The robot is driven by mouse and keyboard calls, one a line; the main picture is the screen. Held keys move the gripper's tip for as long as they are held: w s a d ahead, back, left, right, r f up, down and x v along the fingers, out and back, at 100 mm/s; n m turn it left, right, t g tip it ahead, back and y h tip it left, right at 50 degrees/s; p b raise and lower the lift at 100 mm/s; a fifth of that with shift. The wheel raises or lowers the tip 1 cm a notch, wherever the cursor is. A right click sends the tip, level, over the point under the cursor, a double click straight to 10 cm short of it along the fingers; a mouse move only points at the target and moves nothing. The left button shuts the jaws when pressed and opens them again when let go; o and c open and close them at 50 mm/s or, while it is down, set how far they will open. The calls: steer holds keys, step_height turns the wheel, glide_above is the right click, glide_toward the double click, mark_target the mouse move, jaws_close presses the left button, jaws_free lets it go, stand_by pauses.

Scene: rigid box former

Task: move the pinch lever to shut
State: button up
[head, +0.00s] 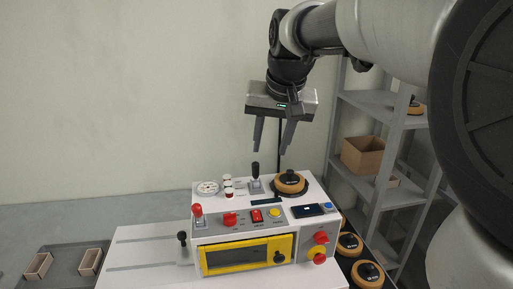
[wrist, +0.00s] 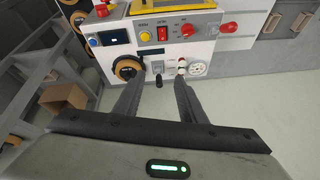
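The machine (head: 215,228) is a white box with several controls, and I cannot read its labels to tell which one is the pinch lever. A black-handled lever (head: 255,170) stands roughly upright on a grey plate at the back of its top; it also shows in the wrist view (wrist: 159,80). A red-knobbed lever (head: 197,211) is at the front left, and a black-knobbed lever (head: 182,239) is on the left side. My gripper (head: 271,151) is open and empty, fingers down, above and apart from the black-handled lever. In the wrist view my gripper (wrist: 158,84) has that lever between its fingertips.
An orange-brown roll (head: 290,182) sits right of the black-handled lever. Small red-and-white cylinders (head: 228,187) and a round white dial (head: 207,188) are left of it. A yellow-framed window (head: 245,255) is on the front. Grey shelves (head: 385,185) stand at right.

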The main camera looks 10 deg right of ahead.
mark_target(256, 173)
steer(key=shift+n, duration=0.3)
steer(key=s, duration=0.6)
steer(key=shift+a+r+p, duration=0.2)
steer(key=shift+a+p, duration=0.05)
steer(key=shift+p, duration=0.1)
steer(key=shift+w, duration=0.1)
